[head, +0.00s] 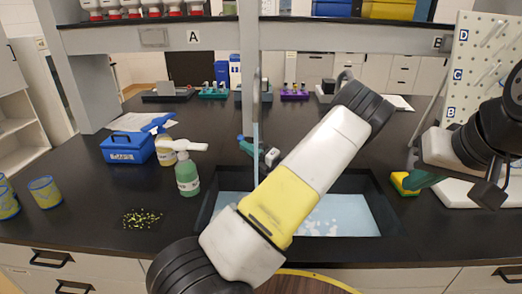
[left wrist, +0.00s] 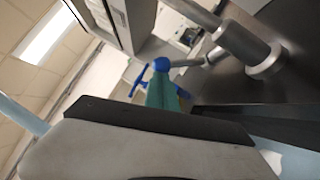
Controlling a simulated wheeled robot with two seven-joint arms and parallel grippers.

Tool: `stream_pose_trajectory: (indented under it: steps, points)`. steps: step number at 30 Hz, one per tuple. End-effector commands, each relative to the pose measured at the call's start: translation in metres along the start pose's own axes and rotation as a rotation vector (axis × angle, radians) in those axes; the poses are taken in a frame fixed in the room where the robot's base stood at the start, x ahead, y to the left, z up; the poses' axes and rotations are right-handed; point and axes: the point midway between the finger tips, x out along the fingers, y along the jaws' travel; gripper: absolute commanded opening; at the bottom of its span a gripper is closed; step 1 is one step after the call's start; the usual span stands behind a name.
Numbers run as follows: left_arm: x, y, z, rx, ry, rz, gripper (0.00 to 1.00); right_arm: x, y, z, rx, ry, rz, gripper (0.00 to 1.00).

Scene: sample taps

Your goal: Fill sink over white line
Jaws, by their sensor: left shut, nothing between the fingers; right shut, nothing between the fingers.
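The black sink (head: 376,190) holds light-blue water (head: 345,215) with white patches on its surface. I cannot make out a white line; my left arm hides the middle of the sink. A pale blue stream (head: 256,140) runs down from the tall grey tap (head: 257,88). My left gripper (head: 243,142) is shut and empty behind the sink, close to the tap's base. In the left wrist view, its green fingers (left wrist: 162,94) are at the blue knob (left wrist: 161,65) of the metal tap (left wrist: 238,42); contact is unclear. My right gripper (head: 413,185) is shut and empty right of the sink.
A yellow sponge (head: 400,182) lies by my right gripper. A green spray bottle (head: 187,176), a yellow one (head: 165,150) and a blue box (head: 122,148) stand left of the sink. Blue-yellow cups (head: 45,190) are at far left. A pegboard (head: 485,70) rises at right.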

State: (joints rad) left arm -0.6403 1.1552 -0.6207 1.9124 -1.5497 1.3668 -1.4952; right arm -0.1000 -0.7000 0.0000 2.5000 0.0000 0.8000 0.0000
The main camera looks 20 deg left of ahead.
Motion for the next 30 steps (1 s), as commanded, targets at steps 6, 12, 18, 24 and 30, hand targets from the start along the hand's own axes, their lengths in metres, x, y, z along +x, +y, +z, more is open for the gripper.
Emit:
stream_pose_trajectory:
  steps: [6, 12, 18, 24, 30]
  points:
    - [0.012, 0.014, 0.015, 0.158, 0.003, -0.124, 0.0, 0.0, 0.0, 0.0, 0.0, 0.0, 0.0, 0.0]
    - [0.022, 0.021, 0.029, 0.303, 0.002, -0.233, 0.0, 0.0, 0.0, 0.0, 0.0, 0.0, 0.0, 0.0]
    - [0.031, 0.024, 0.041, 0.425, 0.002, -0.322, 0.0, 0.0, 0.0, 0.0, 0.0, 0.0, 0.0, 0.0]
    - [0.037, 0.025, 0.049, 0.48, 0.001, -0.356, 0.0, 0.0, 0.0, 0.0, 0.0, 0.0, 0.0, 0.0]
    - [0.041, 0.025, 0.054, 0.48, 0.001, -0.355, 0.0, 0.0, 0.0, 0.0, 0.0, 0.0, 0.0, 0.0]
